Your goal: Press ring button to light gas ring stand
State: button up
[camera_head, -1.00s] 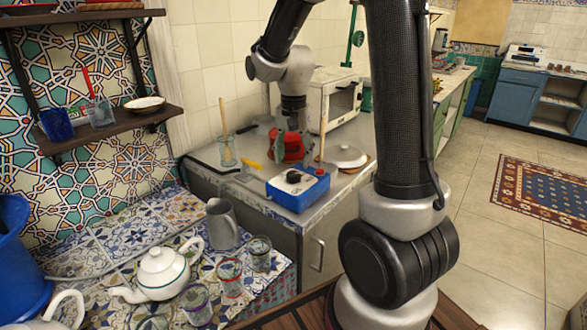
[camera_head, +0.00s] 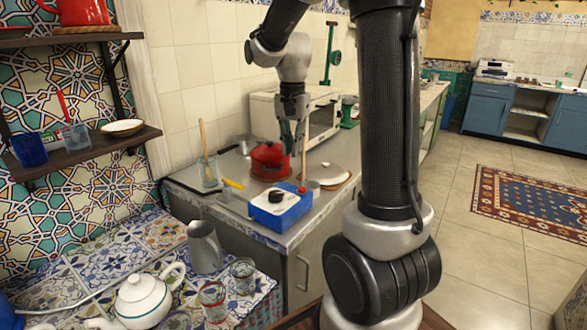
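A blue box (camera_head: 274,212) with a black knob on its top and a small red button (camera_head: 302,190) near its far right edge stands on the grey counter. It looks like the gas stand, but I see no flame. A red pot (camera_head: 262,164) sits behind it. My gripper (camera_head: 289,140) points down at the pot's right side, behind the blue box and apart from the button. Its fingers are small and dark, and I cannot tell whether they are open or touch the pot.
A glass with a wooden stick (camera_head: 208,172) and a yellow-handled tool (camera_head: 233,184) are left of the box. A white-lidded pan (camera_head: 325,175) is to the right. A white oven (camera_head: 322,115) stands behind. A pitcher (camera_head: 205,248) and teapot (camera_head: 141,302) are in front on the tiled surface.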

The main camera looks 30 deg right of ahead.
jog(key=d, duration=0.1)
jog(key=d+r+m, duration=0.1)
jog(key=d, duration=0.1)
jog(key=d+m, duration=0.1)
jog(key=shift+w+d+r, duration=0.15)
jog(key=shift+d+r, duration=0.25)
grip_shut()
jog(key=shift+a+r+m, duration=0.15)
jog(key=shift+r+m, duration=0.05)
jog(key=shift+m, duration=0.2)
send_near(302, 190)
jog(key=f, duration=0.2)
jog(key=w+d+f, duration=0.1)
jog(key=f, duration=0.4)
jog(key=shift+w+d, duration=0.15)
jog(key=shift+d, duration=0.25)
jog(key=shift+f, duration=0.15)
